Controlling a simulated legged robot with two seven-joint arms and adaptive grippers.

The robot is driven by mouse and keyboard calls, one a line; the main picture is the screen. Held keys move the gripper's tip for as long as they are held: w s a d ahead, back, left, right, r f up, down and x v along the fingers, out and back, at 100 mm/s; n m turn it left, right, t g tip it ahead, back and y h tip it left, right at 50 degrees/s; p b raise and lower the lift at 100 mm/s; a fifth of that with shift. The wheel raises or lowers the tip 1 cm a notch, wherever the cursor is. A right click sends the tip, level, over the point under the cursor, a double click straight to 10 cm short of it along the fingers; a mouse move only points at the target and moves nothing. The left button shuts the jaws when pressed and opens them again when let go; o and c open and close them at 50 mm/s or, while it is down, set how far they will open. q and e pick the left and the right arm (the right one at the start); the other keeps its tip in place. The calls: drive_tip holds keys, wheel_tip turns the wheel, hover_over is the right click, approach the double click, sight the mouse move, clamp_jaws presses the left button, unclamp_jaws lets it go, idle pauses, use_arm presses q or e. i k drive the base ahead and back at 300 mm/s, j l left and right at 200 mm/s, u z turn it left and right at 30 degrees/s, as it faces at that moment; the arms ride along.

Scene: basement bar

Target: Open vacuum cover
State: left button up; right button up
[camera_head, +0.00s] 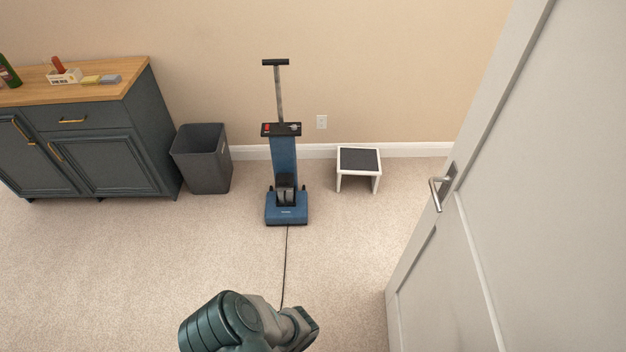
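A blue upright vacuum (284,160) stands on the carpet near the wall, in the middle of the head view. It has a black handle, a black top panel (281,129) with a red part, and a blue floor head (286,211). I cannot tell which part is its cover or whether that is open. One of my arms shows at the bottom centre, well in front of the vacuum and apart from it. No gripper fingers can be made out.
A dark cabinet (85,145) and a grey bin (203,160) stand left of the vacuum. A white step stool (357,181) stands to its right. A white door (530,190) fills the right side. A black cord (285,265) runs across the open carpet.

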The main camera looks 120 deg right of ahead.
sight(284, 178)
drive_tip(key=z, duration=3.75)
drive_tip(key=i+j+z, duration=0.1)
drive_tip(key=i, duration=0.25)
drive_tip(key=i+j+z, duration=0.1)
drive_tip(key=i, duration=0.3)
